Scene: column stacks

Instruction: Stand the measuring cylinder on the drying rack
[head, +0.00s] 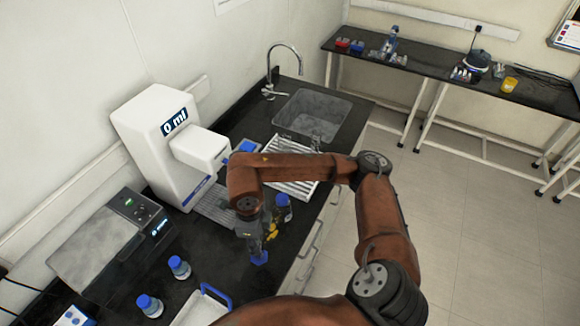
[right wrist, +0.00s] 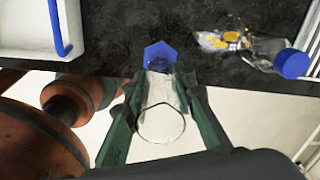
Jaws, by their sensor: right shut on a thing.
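The measuring cylinder is clear with a blue hexagonal base (head: 259,258). In the right wrist view its clear tube (right wrist: 162,105) runs between my fingers, with the blue base at the far end over the dark counter. My right gripper (right wrist: 160,110) is shut on the tube; in the head view the gripper (head: 262,232) is partly hidden by my arm. I cannot tell whether the base touches the counter. The drying rack (head: 290,182) is white and slatted, in front of the sink and partly covered by my arm. My left gripper is not in view.
A bottle with a blue cap (head: 283,200) and yellow contents stands close to my gripper. A white dispenser reading 0 ml (head: 150,125) stands behind. Two blue-capped bottles (head: 179,266) and a white tray with a blue handle (head: 200,308) are nearer. The sink (head: 312,112) lies beyond.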

